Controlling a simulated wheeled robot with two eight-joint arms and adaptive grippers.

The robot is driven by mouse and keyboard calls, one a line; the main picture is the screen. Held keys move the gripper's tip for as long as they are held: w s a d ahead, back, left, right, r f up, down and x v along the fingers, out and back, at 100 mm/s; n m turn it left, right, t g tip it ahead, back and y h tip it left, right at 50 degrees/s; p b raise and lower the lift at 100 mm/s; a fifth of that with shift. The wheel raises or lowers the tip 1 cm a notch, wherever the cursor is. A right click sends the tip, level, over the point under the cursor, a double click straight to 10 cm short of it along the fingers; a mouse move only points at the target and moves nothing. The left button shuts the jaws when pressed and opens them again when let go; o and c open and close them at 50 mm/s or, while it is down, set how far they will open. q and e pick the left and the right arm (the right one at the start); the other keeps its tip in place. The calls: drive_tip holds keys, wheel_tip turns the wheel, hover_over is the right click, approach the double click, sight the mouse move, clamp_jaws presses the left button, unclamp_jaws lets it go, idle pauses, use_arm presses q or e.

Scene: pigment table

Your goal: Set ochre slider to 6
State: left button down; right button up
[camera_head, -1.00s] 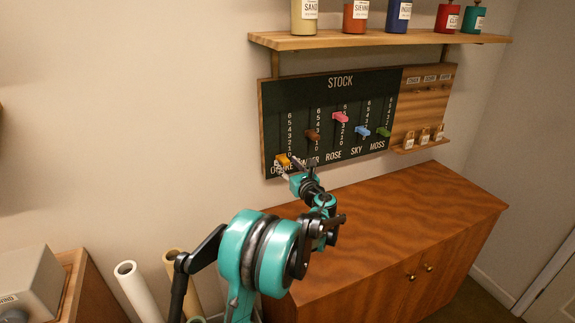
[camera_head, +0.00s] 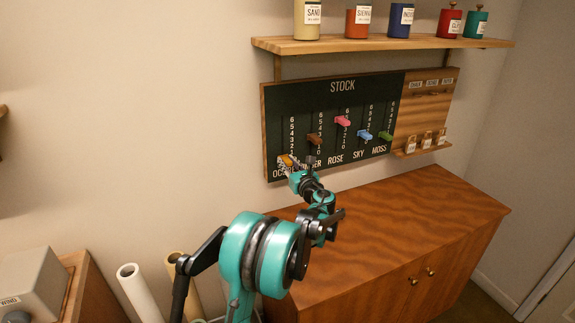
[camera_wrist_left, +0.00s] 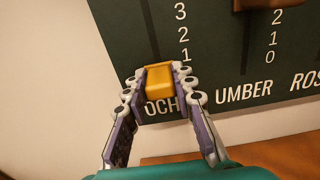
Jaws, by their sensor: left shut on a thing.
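The ochre slider (camera_head: 285,160) is a yellow-orange knob at the bottom of the leftmost track on the dark STOCK board (camera_head: 340,104). In the left wrist view the slider (camera_wrist_left: 159,82) sits between the fingertips of my left gripper (camera_wrist_left: 160,88), which is shut on it. The "0" of its scale is hidden; 1, 2 and 3 show above it. In the head view my left gripper (camera_head: 290,168) reaches the board from below and partly covers the OCHRE label. My right gripper is not in view.
The umber (camera_head: 314,140), rose (camera_head: 342,120), sky (camera_head: 364,135) and moss (camera_head: 385,136) sliders stand to the right. A shelf (camera_head: 380,44) with pigment jars hangs above the board. A wooden cabinet (camera_head: 400,225) stands below. The track above the ochre slider is clear.

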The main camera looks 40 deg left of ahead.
sight(283, 120)
use_arm(q)
wheel_tip(283, 120, up, 13)
drive_tip(key=p, duration=0.8)
drive_tip(key=shift+w+r+p, duration=0.1)
drive_tip(key=shift+r+p, duration=0.2)
drive_tip(key=shift+r, duration=0.3)
drive_tip(key=c, duration=1.2)
unclamp_jaws()
drive_tip(key=shift+r, duration=0.1)
drive_tip(key=shift+d, duration=0.2)
drive_tip(key=v, duration=1.1)
drive_tip(key=shift+s+d, duration=0.25)
drive_tip(key=shift+s, duration=0.1)
